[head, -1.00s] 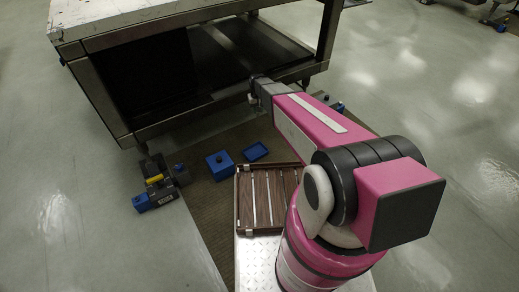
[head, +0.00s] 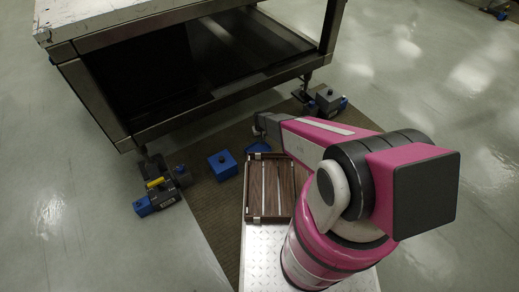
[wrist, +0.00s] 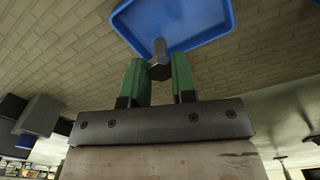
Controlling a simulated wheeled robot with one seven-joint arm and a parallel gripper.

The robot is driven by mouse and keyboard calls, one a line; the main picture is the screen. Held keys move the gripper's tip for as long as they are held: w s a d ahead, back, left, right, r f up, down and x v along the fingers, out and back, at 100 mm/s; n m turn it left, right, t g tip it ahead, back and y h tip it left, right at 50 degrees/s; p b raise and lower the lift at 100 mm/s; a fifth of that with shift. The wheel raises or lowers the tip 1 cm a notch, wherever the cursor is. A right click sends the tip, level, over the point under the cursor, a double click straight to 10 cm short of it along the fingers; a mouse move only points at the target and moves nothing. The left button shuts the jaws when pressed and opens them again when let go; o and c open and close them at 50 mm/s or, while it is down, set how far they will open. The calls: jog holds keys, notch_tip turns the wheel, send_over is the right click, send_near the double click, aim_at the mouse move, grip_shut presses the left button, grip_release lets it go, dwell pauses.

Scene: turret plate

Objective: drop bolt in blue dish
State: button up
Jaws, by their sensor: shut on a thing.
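A grey bolt with a hex head (wrist: 160,71) is gripped between the green fingers of my gripper (wrist: 159,78). Its shank points toward the blue dish and overlaps the dish's near edge in the wrist view. The shallow, open blue dish (wrist: 187,22) fills the top of the wrist view, and its visible floor looks empty. In the head view the dish (head: 258,148) is on the brown mat, partly hidden by my arm. My gripper is by the dish there, and the bolt cannot be made out.
A blue box with a dark knob (head: 222,165) stands left of the dish. A brown slatted tray (head: 270,188) lies nearer. A steel-framed table (head: 190,95) stands behind, with blue-and-grey foot units (head: 158,194) at its legs. Grey floor (head: 80,220) is clear at left.

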jog(key=shift+f, duration=2.95)
jog(key=o, duration=1)
jog(key=shift+c, duration=0.2)
jog(key=shift+r, duration=0.15)
notch_tip(320, 180, up, 11)
jog(key=shift+f, duration=0.1)
